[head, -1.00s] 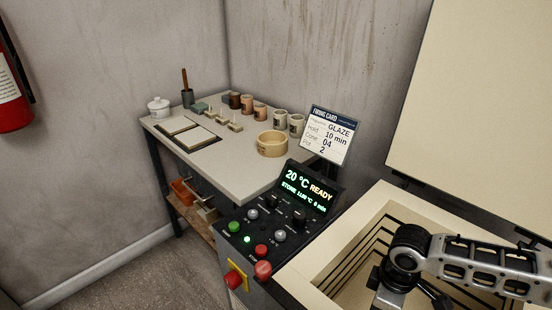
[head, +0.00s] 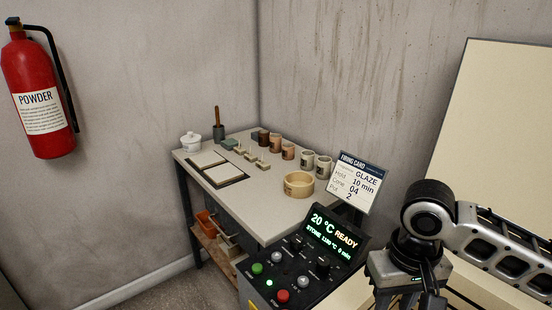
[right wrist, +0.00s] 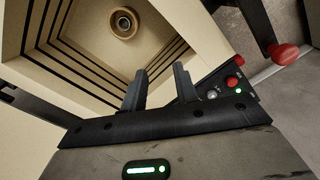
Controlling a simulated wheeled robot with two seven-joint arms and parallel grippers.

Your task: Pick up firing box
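No thing in view is labelled as the firing box. A round, shallow tan container (head: 299,184), open at the top, stands on the front right of the worktable (head: 268,218). A round tan vessel (right wrist: 122,22) with a dark centre sits inside the kiln (right wrist: 75,65) in the right wrist view. My right gripper (right wrist: 160,85) is over the kiln's near edge, its fingers apart with nothing between them, and the vessel is beyond the fingertips. In the head view my right arm hides much of the kiln. My left gripper is not in view.
The control panel (head: 308,262) reads 20 °C READY, with a firing card (head: 355,183) behind it. Several cups (head: 288,150), small blocks and a white lidded jar (head: 190,141) line the table's back. The raised kiln lid (head: 500,130) stands right. A fire extinguisher (head: 40,90) hangs left.

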